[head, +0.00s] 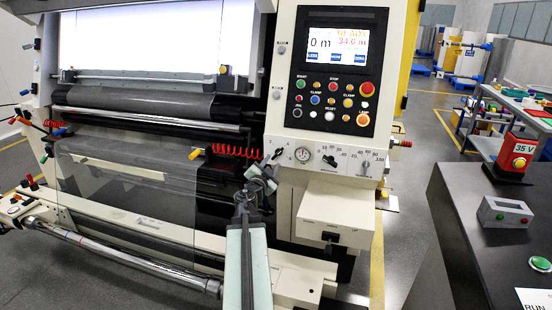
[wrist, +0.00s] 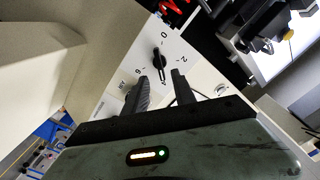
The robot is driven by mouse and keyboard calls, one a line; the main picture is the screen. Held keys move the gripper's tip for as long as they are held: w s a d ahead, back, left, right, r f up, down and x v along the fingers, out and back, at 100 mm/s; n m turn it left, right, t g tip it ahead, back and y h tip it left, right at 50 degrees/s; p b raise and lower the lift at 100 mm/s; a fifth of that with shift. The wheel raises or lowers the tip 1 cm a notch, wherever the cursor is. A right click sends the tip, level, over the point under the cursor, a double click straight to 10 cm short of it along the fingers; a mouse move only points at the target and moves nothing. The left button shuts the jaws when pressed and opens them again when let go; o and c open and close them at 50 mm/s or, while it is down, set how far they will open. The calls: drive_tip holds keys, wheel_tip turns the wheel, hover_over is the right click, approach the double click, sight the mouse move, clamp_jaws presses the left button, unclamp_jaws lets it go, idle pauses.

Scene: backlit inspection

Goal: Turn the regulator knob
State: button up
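My gripper (wrist: 161,76) is open, one finger on each side of the line to the knob.
A second knob (head: 366,168) with a numbered scale is right of the black one. The control panel (head: 336,72) with screen and coloured buttons is above. A cream box (head: 334,212) juts out below. Red coiled cables (head: 237,152) hang at left. A dark table (head: 490,245) stands at right.

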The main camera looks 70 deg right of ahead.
sight(277, 155)
drive_tip(key=d, duration=0.7)
drive_tip(key=shift+w+d, duration=0.15)
drive_tip(key=shift+w, duration=0.1)
clamp_jaws()
